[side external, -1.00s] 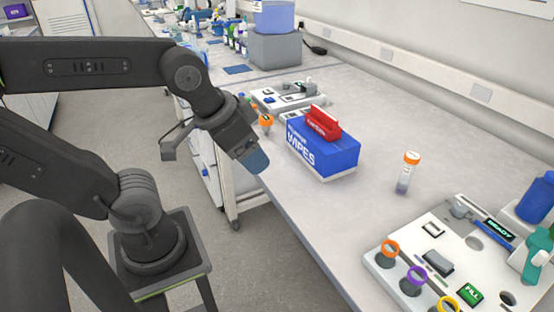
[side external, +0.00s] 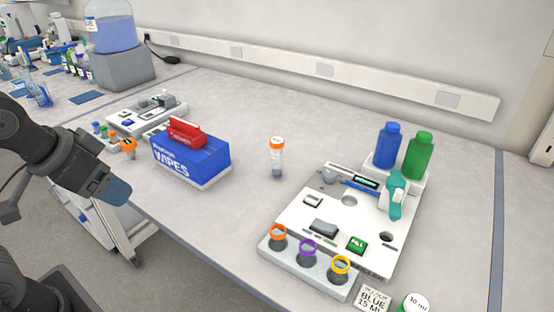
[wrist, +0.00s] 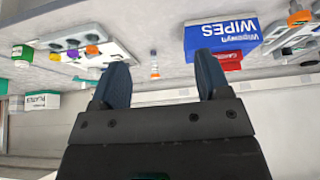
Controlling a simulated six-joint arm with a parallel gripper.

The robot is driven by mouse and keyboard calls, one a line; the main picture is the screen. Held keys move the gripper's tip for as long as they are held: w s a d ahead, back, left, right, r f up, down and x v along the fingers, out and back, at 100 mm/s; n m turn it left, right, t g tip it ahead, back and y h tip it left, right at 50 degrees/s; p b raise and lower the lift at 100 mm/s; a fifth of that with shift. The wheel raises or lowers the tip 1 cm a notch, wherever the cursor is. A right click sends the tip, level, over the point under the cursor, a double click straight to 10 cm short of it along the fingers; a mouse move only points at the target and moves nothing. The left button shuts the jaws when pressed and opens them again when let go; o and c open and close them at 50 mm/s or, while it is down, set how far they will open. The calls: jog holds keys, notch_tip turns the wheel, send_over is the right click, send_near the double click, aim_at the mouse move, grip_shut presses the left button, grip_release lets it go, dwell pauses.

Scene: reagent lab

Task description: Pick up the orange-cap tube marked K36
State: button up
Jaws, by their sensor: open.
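A clear tube with an orange cap (side external: 277,158) stands upright on the bench, right of the wipes box; its marking is too small to read. In the wrist view the tube (wrist: 154,72) shows upside down between and beyond my fingers. Another orange-capped item (side external: 129,146) is left of the wipes box, and an orange cap also shows at the wrist view's upper right (wrist: 299,18). My gripper (side external: 117,193) is left of the wipes box by the bench's front edge, well apart from the tube. In the wrist view my gripper (wrist: 160,62) is open and empty.
The blue wipes box (side external: 190,160) with a red packet on top stands between my gripper and the tube. A white station (side external: 330,215) with orange, purple and yellow rings and blue and green bottles is at right. Clear bench lies behind the tube.

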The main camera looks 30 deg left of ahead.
jog(key=shift+c, duration=0.5)
jog(key=w+r+n, duration=0.1)
jog(key=w+r, duration=0.3)
jog(key=w, duration=0.3)
jog(key=n+g+y, duration=0.2)
jog(key=n+y, duration=0.1)
jog(key=n, duration=0.3)
send_over(277, 146)
jog(key=s+d, duration=0.2)
jog(key=s, duration=0.1)
notch_tip(277, 146, down, 4)
jog(key=x, duration=1.3)
jog(key=shift+w+d+f, duration=0.15)
jog(key=shift+w+f, duration=0.05)
jog(key=shift+f, duration=0.15)
